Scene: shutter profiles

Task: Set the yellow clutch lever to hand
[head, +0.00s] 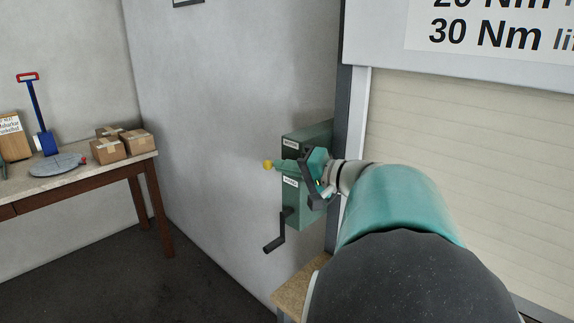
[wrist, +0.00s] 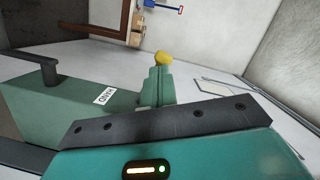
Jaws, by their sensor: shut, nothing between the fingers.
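The yellow clutch lever shows as a round yellow knob (head: 268,164) left of the green box (head: 302,211) on the wall. The lever's shaft is hidden, so its setting is unclear. The box has an upper label that I cannot read surely and a lower white label (head: 290,181); the wrist view shows this label as HAND (wrist: 104,95). My gripper (head: 278,166) is shut and empty, its teal fingers pointing left at the knob. In the wrist view the knob (wrist: 163,58) sits just beyond the shut fingertips (wrist: 158,70). I cannot tell whether they touch.
A dark crank handle (head: 276,244) hangs below the box. A roller shutter (head: 460,160) stands at the right behind my arm. A workbench (head: 70,180) at the left holds cardboard boxes (head: 108,150) and a blue shovel (head: 43,135). The floor between bench and box is clear.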

